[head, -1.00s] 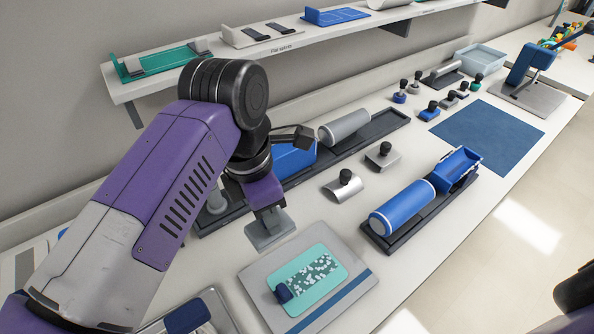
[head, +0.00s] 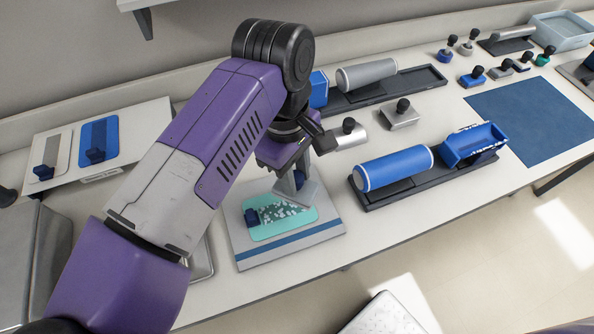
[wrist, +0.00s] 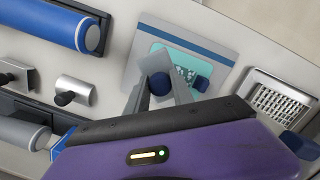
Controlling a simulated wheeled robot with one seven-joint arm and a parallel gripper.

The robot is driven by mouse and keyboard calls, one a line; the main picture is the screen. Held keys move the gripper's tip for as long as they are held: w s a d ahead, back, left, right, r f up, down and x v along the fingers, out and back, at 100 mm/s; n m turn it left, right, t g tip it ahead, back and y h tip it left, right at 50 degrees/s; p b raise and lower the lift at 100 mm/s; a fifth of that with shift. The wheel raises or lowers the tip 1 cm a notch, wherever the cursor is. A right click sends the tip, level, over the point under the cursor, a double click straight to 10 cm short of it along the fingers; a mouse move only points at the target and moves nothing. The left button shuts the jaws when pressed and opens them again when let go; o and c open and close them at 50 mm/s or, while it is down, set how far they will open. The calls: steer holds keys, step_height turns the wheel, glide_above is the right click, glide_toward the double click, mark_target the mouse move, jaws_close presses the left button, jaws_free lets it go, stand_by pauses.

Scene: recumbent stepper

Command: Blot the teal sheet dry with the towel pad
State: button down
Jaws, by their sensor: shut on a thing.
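The teal sheet (head: 272,232) lies on a grey board with a blue stripe along its front edge. Pale speckles, like droplets, cover its middle, and a dark blue block (head: 251,217) sits at its left end. My gripper (head: 297,178) is shut on the towel pad (head: 309,194), a flat grey plate, over the sheet's right end. I cannot tell whether the pad touches the sheet. In the wrist view the pad's round blue knob (wrist: 161,86) shows between the fingers, with the teal sheet (wrist: 163,53) partly hidden behind.
A blue roller (head: 394,167) on a dark tray stands to the right of the board (head: 330,228). Knobbed grey tools (head: 400,118) and a grey roller (head: 366,74) are behind. A metal tray with a grate (wrist: 280,102) is near the board. The bench front edge is close.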

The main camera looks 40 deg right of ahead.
mark_target(284, 198)
step_height(284, 198, down, 4)
steer(key=shift+f+b, duration=0.15)
steer(key=shift+b, duration=0.3)
steer(key=shift+w+a+f+b, duration=0.15)
steer(key=shift+w+a+b, duration=0.05)
steer(key=shift+a+b, duration=0.35)
steer(key=shift+w+a+f+b, duration=0.15)
steer(key=shift+w+a+b, duration=0.05)
steer(key=shift+a+b, duration=0.35)
steer(key=shift+w+a+r+b, duration=0.1)
steer(key=shift+w+a+b, duration=0.05)
steer(key=shift+a+b, duration=0.35)
steer(key=shift+w+a+b, duration=0.15)
steer(key=shift+a+b, duration=0.1)
steer(key=shift+a, duration=0.3)
steer(key=shift+f+b, duration=0.95)
steer(key=shift+b, duration=1.2)
stand_by(0.5)
steer(key=shift+d, duration=0.15)
steer(key=shift+s+d+f+b, duration=0.1)
steer(key=shift+s+d+b, duration=0.25)
steer(key=shift+d+b, duration=0.35)
steer(key=shift+s+d+r+b, duration=0.2)
steer(key=shift+d+b, duration=0.15)
steer(key=shift+d, duration=0.4)
steer(key=shift+s+d+r+b, duration=0.1)
steer(key=shift+s+d+b, duration=0.15)
steer(key=shift+d, duration=0.45)
steer(key=shift+w, duration=0.1)
